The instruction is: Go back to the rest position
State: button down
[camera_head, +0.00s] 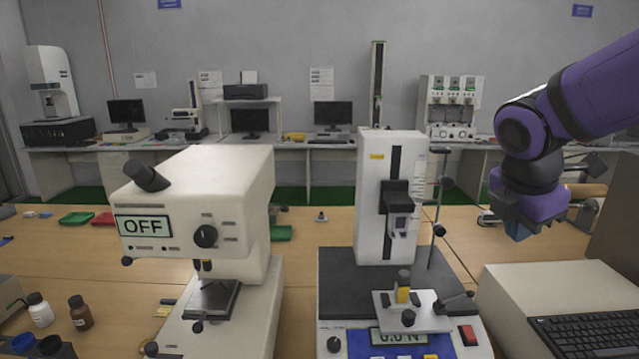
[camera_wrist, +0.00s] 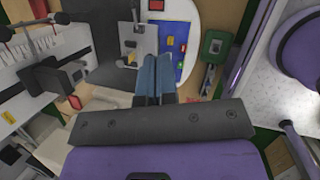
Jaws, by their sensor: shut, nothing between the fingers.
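My gripper (camera_head: 518,232), on the purple arm, hangs at the right of the head view, above the table and to the right of the force tester. Its blue fingers also show in the wrist view (camera_wrist: 153,70), shut together with nothing between them. The fingertips point down and touch nothing that I can make out.
A force tester (camera_head: 375,220) with a lit display stands at the centre. A white tester (camera_head: 200,215) reading "OFF" is on its left. Small bottles (camera_head: 80,313) stand at the lower left. A beige case (camera_head: 560,283) and black keyboard (camera_head: 590,333) are below right of my gripper.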

jog(key=s+r+m+t+y, duration=0.2)
jog(key=s+m, duration=1.1)
jog(key=m, duration=0.7)
jog(key=shift+s+a+r+y, duration=0.2)
jog(key=shift+s+r+y, duration=0.1)
jog(key=shift+r+y, duration=0.45)
jog(key=shift+r, duration=0.1)
